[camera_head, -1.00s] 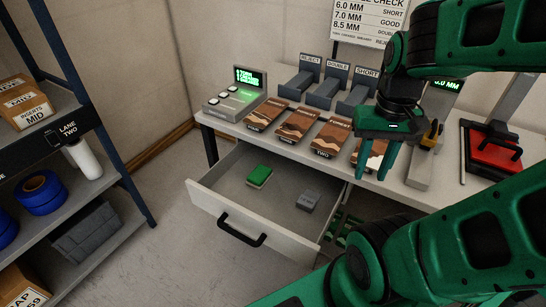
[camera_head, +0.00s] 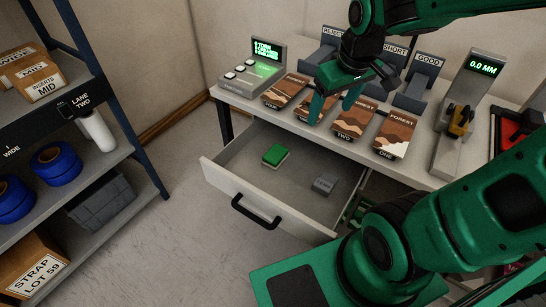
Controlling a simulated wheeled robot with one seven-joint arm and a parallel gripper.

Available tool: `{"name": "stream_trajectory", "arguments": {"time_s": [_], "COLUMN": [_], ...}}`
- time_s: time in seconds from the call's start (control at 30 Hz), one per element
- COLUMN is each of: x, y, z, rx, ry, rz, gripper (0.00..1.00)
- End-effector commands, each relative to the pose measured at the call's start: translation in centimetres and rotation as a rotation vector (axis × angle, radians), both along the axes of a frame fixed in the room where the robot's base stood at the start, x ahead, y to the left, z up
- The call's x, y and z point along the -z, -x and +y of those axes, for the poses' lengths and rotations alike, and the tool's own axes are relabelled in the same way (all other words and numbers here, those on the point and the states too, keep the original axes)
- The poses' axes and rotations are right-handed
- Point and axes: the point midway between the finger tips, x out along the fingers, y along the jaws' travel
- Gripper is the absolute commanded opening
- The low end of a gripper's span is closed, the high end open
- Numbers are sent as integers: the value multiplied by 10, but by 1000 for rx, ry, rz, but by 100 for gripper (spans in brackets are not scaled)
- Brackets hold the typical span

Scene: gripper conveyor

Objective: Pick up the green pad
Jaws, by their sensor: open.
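The green pad (camera_head: 275,154) is a small block with a green top and a pale base. It lies in the open drawer (camera_head: 220,176) of the table, toward the left rear of the drawer floor. A grey block (camera_head: 325,183) lies to its right in the same drawer. My green gripper (camera_head: 330,111) is open and empty. It hangs over the table's front part, above and to the right of the pad, with its fingers pointing down in front of the brown cards.
A gauge (camera_head: 465,100) stands at right. A shelf (camera_head: 110,170) with blue rolls is at left. The drawer handle (camera_head: 258,212) sticks out into clear floor.

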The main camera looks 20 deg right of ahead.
Motion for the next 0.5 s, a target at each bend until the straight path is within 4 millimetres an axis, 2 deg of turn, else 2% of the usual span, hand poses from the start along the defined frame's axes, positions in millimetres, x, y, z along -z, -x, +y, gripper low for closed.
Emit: {"name": "stream_trajectory", "arguments": {"time_s": [0.03,0.1,0.27,0.5], "x": [5,12,33,74], "y": [-18,-37,-67,-100], "z": [16,30,46,61], "rx": [-123,-288,-623,-1104], "ry": [21,55,127,211], "rz": [-2,3,45,122], "gripper": [73,73,73,73]}}
